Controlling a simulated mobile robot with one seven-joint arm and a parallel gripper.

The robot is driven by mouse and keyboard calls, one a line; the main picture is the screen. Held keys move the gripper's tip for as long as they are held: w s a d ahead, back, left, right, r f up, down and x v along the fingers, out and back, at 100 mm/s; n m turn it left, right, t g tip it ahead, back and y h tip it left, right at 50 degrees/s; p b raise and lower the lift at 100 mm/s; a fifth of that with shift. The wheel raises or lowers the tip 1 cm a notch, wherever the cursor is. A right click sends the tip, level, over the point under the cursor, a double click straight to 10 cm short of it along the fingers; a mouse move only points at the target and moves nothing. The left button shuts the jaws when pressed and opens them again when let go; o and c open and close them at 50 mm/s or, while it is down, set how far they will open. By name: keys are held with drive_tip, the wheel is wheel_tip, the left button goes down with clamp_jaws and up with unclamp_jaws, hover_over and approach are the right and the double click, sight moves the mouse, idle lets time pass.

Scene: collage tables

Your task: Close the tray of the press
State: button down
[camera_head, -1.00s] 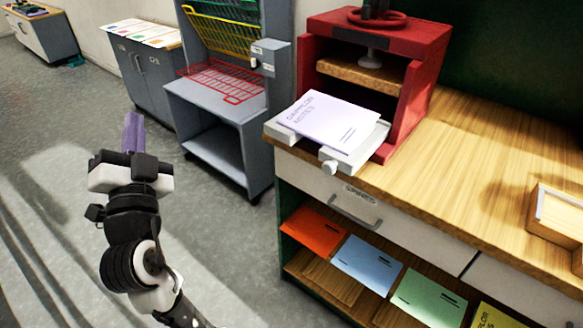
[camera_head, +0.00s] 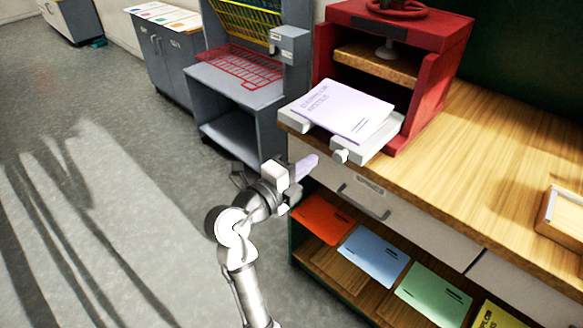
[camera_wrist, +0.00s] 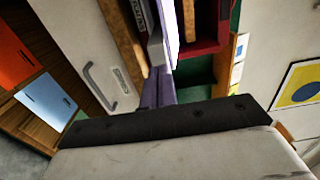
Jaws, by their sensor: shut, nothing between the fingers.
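The red press (camera_head: 447,62) stands on the wooden counter, with a dark red wheel (camera_head: 391,8) on top. Its light grey tray (camera_head: 376,145) sticks out of the front, pulled toward the counter's edge. A pale lilac booklet (camera_head: 345,108) lies on the tray. A round white knob (camera_head: 340,156) is on the tray's front. My gripper (camera_head: 309,163) is shut and empty, just left of and slightly below the knob, apart from it in the head view. In the wrist view my purple fingers (camera_wrist: 158,92) point toward the tray edge; whether they touch it is unclear.
A white drawer with a handle (camera_head: 364,203) is under the counter. Orange (camera_head: 323,219), blue (camera_head: 374,255) and green (camera_head: 433,294) booklets lie on the shelf below. A grey stand with a red wire rack (camera_head: 240,66) is behind left. Floor at left is clear.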

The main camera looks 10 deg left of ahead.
sight(334, 145)
drive_tip(key=p+x, duration=0.2)
drive_tip(key=x, duration=0.3)
drive_tip(key=shift+w+d+r, duration=0.15)
drive_tip(key=shift+w+d, duration=0.05)
drive_tip(key=shift+w, duration=0.05)
drive_tip(key=shift+w+d+p, duration=0.2)
drive_tip(key=shift+w+p, duration=0.1)
drive_tip(key=shift+w, duration=0.1)
drive_tip(key=shift+w+d+f+b, duration=0.15)
drive_tip(key=shift+f+b, duration=0.1)
drive_tip(key=shift+b, duration=0.05)
drive_tip(key=b+x, duration=0.7)
drive_tip(key=x, duration=0.4)
drive_tip(key=shift+f+b, duration=0.15)
drive_tip(key=shift+b, duration=0.15)
drive_tip(key=shift+w+d+r, duration=0.2)
drive_tip(key=shift+w+d, duration=0.15)
drive_tip(key=shift+w, duration=0.15)
drive_tip(key=shift+s, duration=0.1)
